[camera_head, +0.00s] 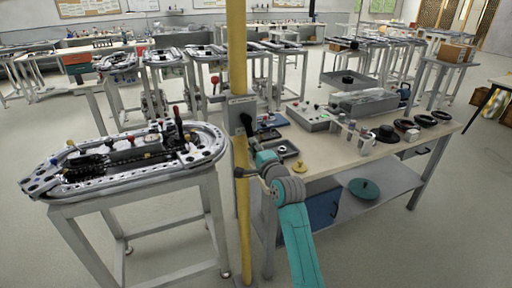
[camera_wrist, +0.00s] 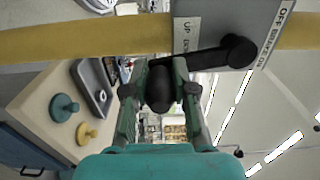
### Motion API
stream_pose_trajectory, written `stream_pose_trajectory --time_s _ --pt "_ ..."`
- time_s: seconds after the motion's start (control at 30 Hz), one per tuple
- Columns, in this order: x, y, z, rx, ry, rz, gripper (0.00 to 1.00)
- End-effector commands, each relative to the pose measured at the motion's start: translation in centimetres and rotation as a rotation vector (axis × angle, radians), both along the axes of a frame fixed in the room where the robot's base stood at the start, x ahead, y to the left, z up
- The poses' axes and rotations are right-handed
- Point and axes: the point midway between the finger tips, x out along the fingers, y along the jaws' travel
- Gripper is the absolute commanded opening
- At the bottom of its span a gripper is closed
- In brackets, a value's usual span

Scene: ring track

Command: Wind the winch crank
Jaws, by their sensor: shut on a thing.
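The winch is a grey box (camera_head: 242,106) fixed to a tall yellow post (camera_head: 237,55). In the wrist view its grey plate (camera_wrist: 212,30) carries labels, one reading "UP" and "DOWN". The black crank arm (camera_wrist: 200,58) runs from a round hub at the right to a dark knob (camera_wrist: 160,92) at the left. My gripper (camera_wrist: 159,80) has its two green fingers closed on either side of this knob. In the head view my gripper (camera_head: 250,136) is at the post, just below the box, and hides most of the crank.
A workbench (camera_head: 330,165) with trays, a grey device and black rings stands right of the post. A track table (camera_head: 140,190) stands close on the left. Teal and yellow knobbed discs show in the wrist view. Open floor lies in front.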

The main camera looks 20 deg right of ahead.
Motion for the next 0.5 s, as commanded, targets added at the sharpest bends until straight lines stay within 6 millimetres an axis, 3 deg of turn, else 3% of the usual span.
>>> stream_pose_trajectory --time_s 0.37,0.4,0.5 --pt "0.02 0.39 -0.45 0.000 0.009 0.006 0.00" --pt "0.02 0.39 -0.45 0.000 0.009 0.006 0.29" --pt "0.02 0.34 -0.39 0.000 0.008 0.005 0.51"
